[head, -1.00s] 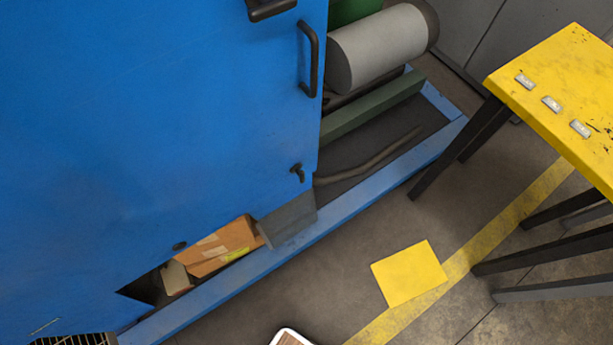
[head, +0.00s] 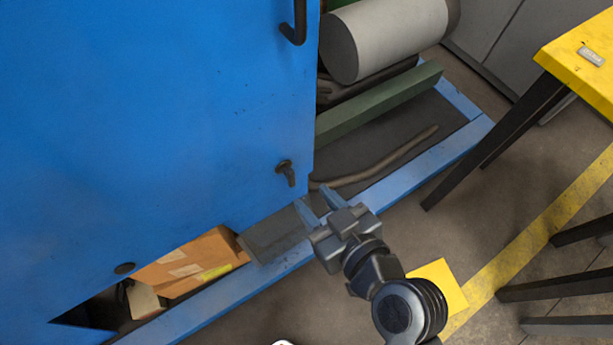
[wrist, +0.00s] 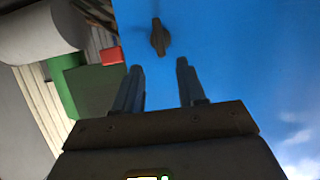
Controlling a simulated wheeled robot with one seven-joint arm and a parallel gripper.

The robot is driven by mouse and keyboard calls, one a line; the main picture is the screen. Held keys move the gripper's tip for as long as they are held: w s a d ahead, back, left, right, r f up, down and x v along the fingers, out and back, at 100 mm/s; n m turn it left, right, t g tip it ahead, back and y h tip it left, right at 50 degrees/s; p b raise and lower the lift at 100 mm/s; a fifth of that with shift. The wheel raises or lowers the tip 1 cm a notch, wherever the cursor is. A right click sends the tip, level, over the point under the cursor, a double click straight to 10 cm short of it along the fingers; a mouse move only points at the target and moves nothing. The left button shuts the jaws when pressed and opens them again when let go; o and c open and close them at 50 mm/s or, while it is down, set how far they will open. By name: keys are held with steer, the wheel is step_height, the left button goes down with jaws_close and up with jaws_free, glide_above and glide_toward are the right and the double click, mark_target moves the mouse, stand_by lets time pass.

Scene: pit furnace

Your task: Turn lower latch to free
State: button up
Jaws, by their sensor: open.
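The lower latch (head: 287,172) is a small dark turn handle near the lower right edge of the blue door (head: 150,110). In the head view its lever hangs downward, tilted slightly right. My gripper (head: 320,198) is open and empty, below and to the right of the latch, apart from it. In the wrist view the latch (wrist: 159,38) appears beyond and between the two fingertips (wrist: 158,66), on the blue panel (wrist: 240,60). The gap between fingers and latch is clear.
A dark door handle (head: 297,25) is above the latch. A grey cylinder (head: 385,40) and green beam (head: 380,104) lie right of the door. A cardboard box (head: 190,262) sits below it. A yellow table (head: 580,50) stands at the right.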

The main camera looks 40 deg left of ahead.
mark_target(292, 177)
steer(key=shift+x, duration=3.95)
steer(key=shift+r, duration=0.1)
steer(key=shift+c, duration=0.4)
jaws_close()
